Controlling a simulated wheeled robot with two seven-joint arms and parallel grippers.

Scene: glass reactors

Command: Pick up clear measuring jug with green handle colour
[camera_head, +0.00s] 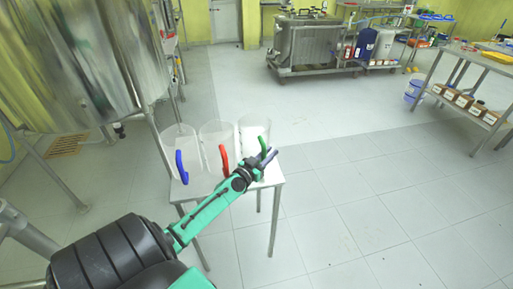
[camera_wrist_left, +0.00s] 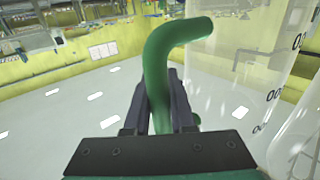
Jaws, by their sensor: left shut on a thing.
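The clear measuring jug with the green handle (camera_head: 254,131) stands at the right end of a row of three jugs on a small white table (camera_head: 275,172). My left gripper (camera_head: 268,155) reaches it from the front. In the left wrist view the green handle (camera_wrist_left: 157,75) rises between the two dark fingers of the gripper (camera_wrist_left: 160,105), which are shut on it. The clear jug wall with dark markings (camera_wrist_left: 272,75) shows at the right there. The jug looks upright; I cannot tell whether its base touches the table. My right gripper is not in view.
A clear jug with a red handle (camera_head: 224,159) and one with a blue handle (camera_head: 181,167) stand close on the left. A large steel vessel (camera_head: 80,65) is at upper left. The floor (camera_head: 370,190) to the right is clear.

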